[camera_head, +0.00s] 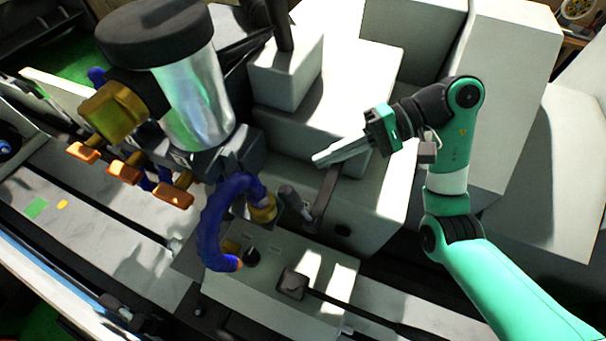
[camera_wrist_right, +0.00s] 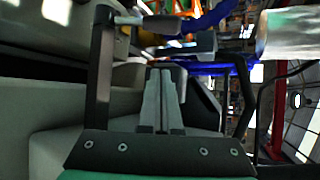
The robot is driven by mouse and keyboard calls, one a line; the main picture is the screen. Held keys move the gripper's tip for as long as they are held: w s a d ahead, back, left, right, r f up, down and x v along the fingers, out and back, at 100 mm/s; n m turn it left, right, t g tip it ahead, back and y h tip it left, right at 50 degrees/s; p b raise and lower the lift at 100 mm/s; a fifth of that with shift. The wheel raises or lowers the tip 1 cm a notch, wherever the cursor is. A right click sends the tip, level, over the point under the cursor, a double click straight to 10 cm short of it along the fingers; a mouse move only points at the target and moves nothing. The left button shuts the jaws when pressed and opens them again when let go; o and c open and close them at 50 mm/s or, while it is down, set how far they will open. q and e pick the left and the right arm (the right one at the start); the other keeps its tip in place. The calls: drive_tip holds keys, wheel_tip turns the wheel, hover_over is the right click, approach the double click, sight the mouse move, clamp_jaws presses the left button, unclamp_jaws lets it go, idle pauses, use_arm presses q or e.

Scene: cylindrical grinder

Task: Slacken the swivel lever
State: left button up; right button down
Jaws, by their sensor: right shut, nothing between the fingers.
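My right gripper (camera_head: 318,158) reaches in from the right in the head view, over the pale block of the machine. Its two fingers are shut together with nothing between them. A dark flat bar (camera_head: 326,190), which looks like the swivel lever, runs just below the fingers, with a grey cylindrical handle (camera_head: 293,202) near its lower end. In the right wrist view the bar (camera_wrist_right: 101,75) stands left of the shut fingers (camera_wrist_right: 163,85), and its pale handle (camera_wrist_right: 146,20) lies beyond the tips. The fingers look apart from the handle. My left gripper is not in view.
A blue hose (camera_head: 213,225) curves beside the handle. A silver cylinder with a black cap (camera_head: 195,95) stands to the left. Below is a grey box with a black-rod lever (camera_head: 292,284). Large pale blocks (camera_head: 510,90) rise at the back right.

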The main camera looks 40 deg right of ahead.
sight(298, 207)
drive_tip(key=a+p, duration=0.1)
drive_tip(key=a, duration=0.1)
drive_tip(key=a+f+p, duration=0.1)
drive_tip(key=a, duration=0.2)
drive_tip(key=a+f+p, duration=0.1)
drive_tip(key=a, duration=0.1)
drive_tip(key=shift+s+a+p, duration=0.15)
drive_tip(key=shift+a+p, duration=0.15)
drive_tip(key=shift+a, duration=0.05)
drive_tip(key=shift+f, duration=0.1)
